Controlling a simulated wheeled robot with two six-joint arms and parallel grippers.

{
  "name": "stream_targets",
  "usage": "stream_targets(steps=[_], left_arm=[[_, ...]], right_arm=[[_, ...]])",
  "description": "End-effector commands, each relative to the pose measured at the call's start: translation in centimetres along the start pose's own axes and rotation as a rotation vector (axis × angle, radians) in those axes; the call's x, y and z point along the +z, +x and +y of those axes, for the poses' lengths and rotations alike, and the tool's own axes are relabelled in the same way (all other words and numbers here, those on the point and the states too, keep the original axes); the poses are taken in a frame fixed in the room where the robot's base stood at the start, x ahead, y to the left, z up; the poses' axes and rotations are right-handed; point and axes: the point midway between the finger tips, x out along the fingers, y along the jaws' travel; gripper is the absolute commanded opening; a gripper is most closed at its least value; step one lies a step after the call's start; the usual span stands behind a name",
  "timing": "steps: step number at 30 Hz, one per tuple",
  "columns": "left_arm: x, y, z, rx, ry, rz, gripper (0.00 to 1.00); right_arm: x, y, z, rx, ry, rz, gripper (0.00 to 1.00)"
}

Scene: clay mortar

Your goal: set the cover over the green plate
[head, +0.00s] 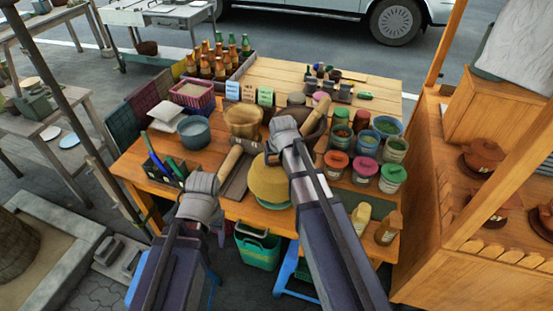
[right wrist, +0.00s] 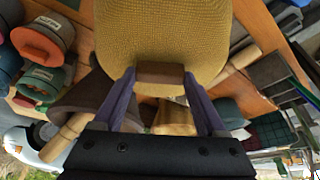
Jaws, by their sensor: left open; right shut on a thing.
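The cover (head: 268,182) is a yellow woven dome at the front middle of the wooden table, in the head view. In the right wrist view it fills the top middle, and its brown handle (right wrist: 160,73) lies between my right fingertips. My right gripper (right wrist: 160,78) is shut on this handle. In the head view my right wrist (head: 289,135) hides the fingers. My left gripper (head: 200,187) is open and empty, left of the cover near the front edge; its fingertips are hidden.
A wooden pestle (head: 230,160) lies between my left gripper and the cover. Lidded jars (head: 365,167) crowd the table to the right. A blue bowl (head: 194,131) and a tan pot (head: 243,121) stand behind. A green basket (head: 257,250) is below the front edge.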

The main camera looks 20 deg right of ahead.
Motion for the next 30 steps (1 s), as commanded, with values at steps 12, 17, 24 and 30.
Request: stream_targets(steps=[12,17,24,30], left_arm=[[-0.2,3.8,0.4,0.000,0.000,0.000,0.60],[-0.3,5.3,0.5,0.000,0.000,0.000,0.60],[-0.4,7.6,0.7,0.000,0.000,0.000,0.60],[-0.5,8.8,0.8,0.000,0.000,0.000,0.60]], right_arm=[[1.4,3.5,0.0,0.000,0.000,0.000,0.00],[2.0,4.9,0.0,0.000,0.000,0.000,0.00],[2.9,7.0,0.0,0.000,0.000,0.000,0.00],[3.4,8.2,0.0,0.000,0.000,0.000,0.00]])
